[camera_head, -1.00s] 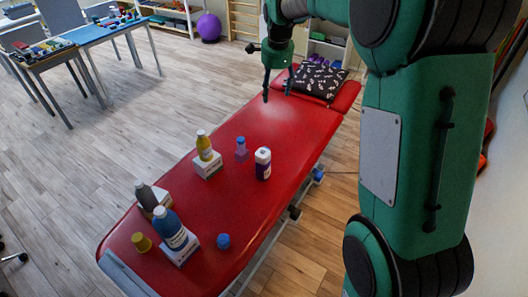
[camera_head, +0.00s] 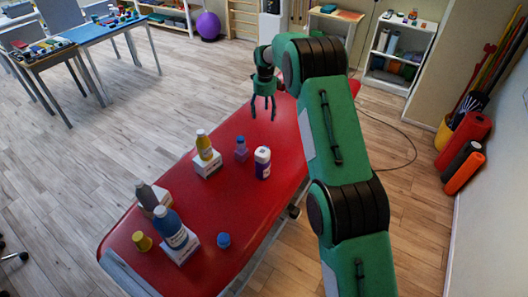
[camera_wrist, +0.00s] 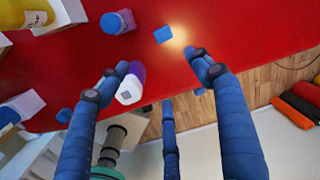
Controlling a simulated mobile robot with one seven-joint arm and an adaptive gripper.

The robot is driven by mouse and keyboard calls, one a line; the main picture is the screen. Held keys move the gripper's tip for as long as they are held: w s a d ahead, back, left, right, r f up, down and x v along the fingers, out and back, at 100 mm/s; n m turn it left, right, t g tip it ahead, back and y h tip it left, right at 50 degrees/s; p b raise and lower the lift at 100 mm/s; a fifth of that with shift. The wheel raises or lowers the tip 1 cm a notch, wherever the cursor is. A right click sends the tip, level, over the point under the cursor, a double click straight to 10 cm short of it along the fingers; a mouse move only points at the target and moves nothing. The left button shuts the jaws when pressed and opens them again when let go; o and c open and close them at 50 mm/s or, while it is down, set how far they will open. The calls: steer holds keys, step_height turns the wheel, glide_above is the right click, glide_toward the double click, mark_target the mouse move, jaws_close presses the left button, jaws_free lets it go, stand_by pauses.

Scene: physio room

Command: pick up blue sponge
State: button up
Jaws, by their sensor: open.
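A small flat blue square, likely the blue sponge (camera_wrist: 162,35), lies on the red treatment table (camera_wrist: 245,28) in the wrist view. A bright warm spot shows beside it. I cannot make it out in the head view. My gripper (camera_head: 263,112) hangs above the far part of the table, pointing down, open and empty. In the wrist view its blue fingers (camera_wrist: 160,80) are spread, and the square shows just beyond the gap between the two upper fingertips. No finger visibly touches it.
A white bottle with a purple band (camera_head: 262,163) and a small blue-purple bottle (camera_head: 241,149) stand close by. A yellow bottle (camera_head: 204,146) stands on a white box. A blue bottle (camera_head: 170,228), grey bottle (camera_head: 148,197), yellow cup (camera_head: 142,242) and blue cap (camera_head: 223,240) are nearer.

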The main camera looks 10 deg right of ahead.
steer(key=w+f+m, duration=0.3)
steer(key=f, duration=1)
steer(key=shift+w+d+f+g, duration=0.2)
steer(key=shift+w+g, duration=0.1)
steer(key=shift+g, duration=0.1)
steer(key=shift+f, duration=4.25)
steer(key=shift+f, duration=0.1)
steer(key=shift+a+f+b, duration=0.1)
steer(key=shift+f+b, duration=0.35)
steer(key=shift+f, duration=2.05)
steer(key=c, duration=0.9)
